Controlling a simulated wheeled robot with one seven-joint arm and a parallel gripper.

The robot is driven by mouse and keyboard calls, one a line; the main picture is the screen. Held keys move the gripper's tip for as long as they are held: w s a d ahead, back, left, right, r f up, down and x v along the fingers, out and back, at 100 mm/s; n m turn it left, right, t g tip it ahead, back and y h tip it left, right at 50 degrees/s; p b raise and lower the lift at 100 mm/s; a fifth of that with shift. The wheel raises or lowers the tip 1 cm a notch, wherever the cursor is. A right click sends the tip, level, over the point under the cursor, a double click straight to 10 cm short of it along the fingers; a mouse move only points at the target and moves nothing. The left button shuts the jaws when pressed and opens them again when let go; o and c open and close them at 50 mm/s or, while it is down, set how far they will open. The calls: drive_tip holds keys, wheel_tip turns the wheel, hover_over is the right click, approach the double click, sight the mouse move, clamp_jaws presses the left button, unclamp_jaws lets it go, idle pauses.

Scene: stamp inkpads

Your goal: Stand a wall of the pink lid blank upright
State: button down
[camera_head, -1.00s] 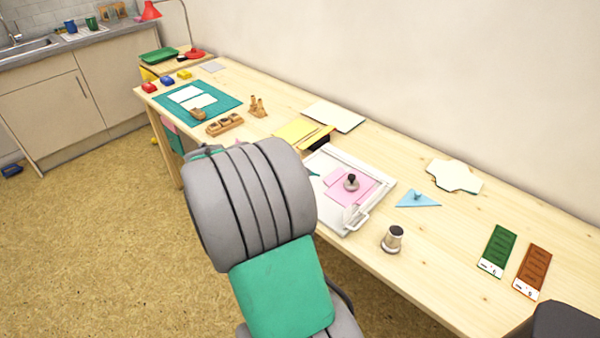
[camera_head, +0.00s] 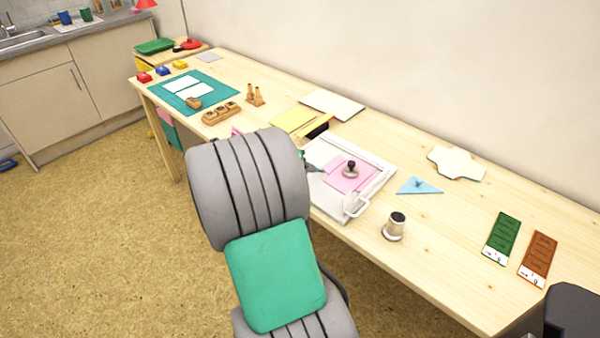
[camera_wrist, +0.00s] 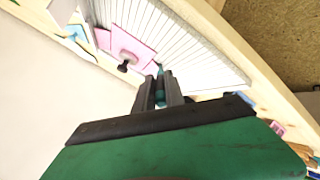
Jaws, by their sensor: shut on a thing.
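The pink lid blank (camera_head: 341,183) lies on a white grooved board (camera_head: 325,152). A round weight with a black knob (camera_head: 351,169) sits on it. The blank looks flat; I cannot make out a raised wall. It also shows in the wrist view (camera_wrist: 132,46), with the weight (camera_wrist: 124,65) on it. My gripper (camera_wrist: 161,82) is shut on a slim teal tool (camera_wrist: 161,74). The tool's tip is over the white board, beside the blank and apart from it in the wrist view. In the head view my arm hides most of the gripper; the tool's pointed end (camera_head: 315,168) shows left of the blank.
A clear handle (camera_head: 356,206) is at the board's front corner. A metal pot (camera_head: 394,226), a blue triangle (camera_head: 418,186) and white cut card (camera_head: 457,163) stand or lie to the right. Yellow sheets (camera_head: 294,119) lie behind. The table's front edge is close to my arm.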

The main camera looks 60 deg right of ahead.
drive_tip(key=shift+s+d, duration=0.15)
drive_tip(key=shift+d, duration=0.6)
drive_tip(key=shift+s+d, duration=0.1)
drive_tip(key=shift+d, duration=0.6)
drive_tip(key=shift+r+p, duration=0.4)
drive_tip(key=shift+r, duration=0.1)
drive_tip(key=shift+s+r, duration=0.25)
drive_tip(key=shift+r, duration=0.1)
drive_tip(key=shift+s+a+r+p, duration=0.15)
drive_tip(key=shift+s+r+p, duration=0.1)
drive_tip(key=shift+s+p, duration=0.25)
drive_tip(key=shift+s+a, duration=0.1)
drive_tip(key=shift+s, duration=0.35)
wheel_tip(320, 180, up, 8)
drive_tip(key=w+p, duration=0.2)
drive_tip(key=p, duration=0.3)
drive_tip(key=shift+w+d+p, duration=0.2)
drive_tip(key=shift+w+p, duration=0.15)
drive_tip(key=shift+p, duration=0.05)
